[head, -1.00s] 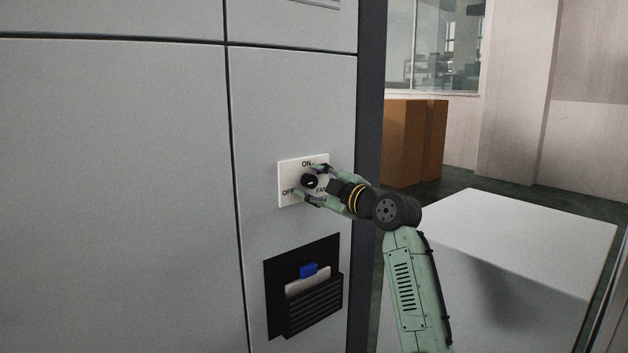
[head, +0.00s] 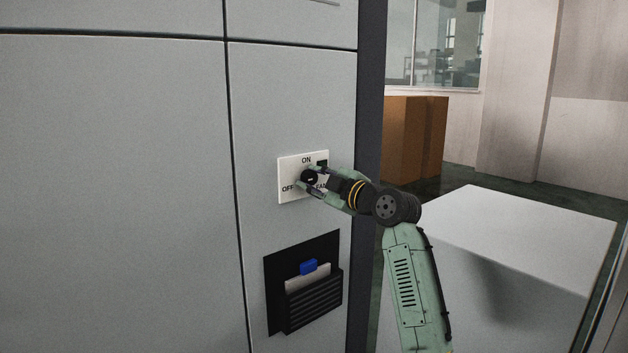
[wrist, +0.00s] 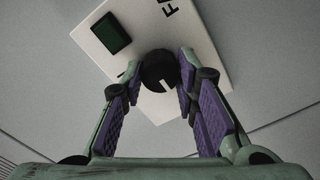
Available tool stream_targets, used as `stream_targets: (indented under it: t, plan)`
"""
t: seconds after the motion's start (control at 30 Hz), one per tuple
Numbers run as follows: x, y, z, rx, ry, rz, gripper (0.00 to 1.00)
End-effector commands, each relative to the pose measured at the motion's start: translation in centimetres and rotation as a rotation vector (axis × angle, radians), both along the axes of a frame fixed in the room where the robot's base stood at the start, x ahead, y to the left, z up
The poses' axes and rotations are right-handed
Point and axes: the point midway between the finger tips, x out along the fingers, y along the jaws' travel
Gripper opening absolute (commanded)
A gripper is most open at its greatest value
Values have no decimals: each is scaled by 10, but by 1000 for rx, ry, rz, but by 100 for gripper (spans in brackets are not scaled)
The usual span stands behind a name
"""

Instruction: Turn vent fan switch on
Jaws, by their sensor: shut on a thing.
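The vent fan switch is a round black knob (head: 308,177) on a white plate (head: 288,166) set in the grey wall panel. The plate reads ON at the top, OFF at the left and FAN at the right, partly covered. My gripper (head: 311,179) is shut on the knob, one finger above and one below it. In the wrist view, the knob (wrist: 157,68) sits between the purple finger pads of my gripper (wrist: 159,76). A white line on the knob points down and slightly right there. A dark green rectangular indicator (wrist: 111,33) on the plate looks unlit.
A black wall pocket (head: 313,308) with papers and a blue card (head: 308,267) is below the plate. A large white box (head: 520,230) stands to the right of the wall's dark edge. Brown cabinets (head: 405,140) are farther back. The wall left of the plate is bare.

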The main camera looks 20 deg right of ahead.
Motion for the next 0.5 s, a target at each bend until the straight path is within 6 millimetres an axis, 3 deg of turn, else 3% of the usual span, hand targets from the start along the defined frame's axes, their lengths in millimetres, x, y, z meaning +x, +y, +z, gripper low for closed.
stream_targets:
  t: [0.27,0.5]
  plan:
    - [0,1,-1,44,17,2,0]
    - [0,1,0,183,66,4,0]
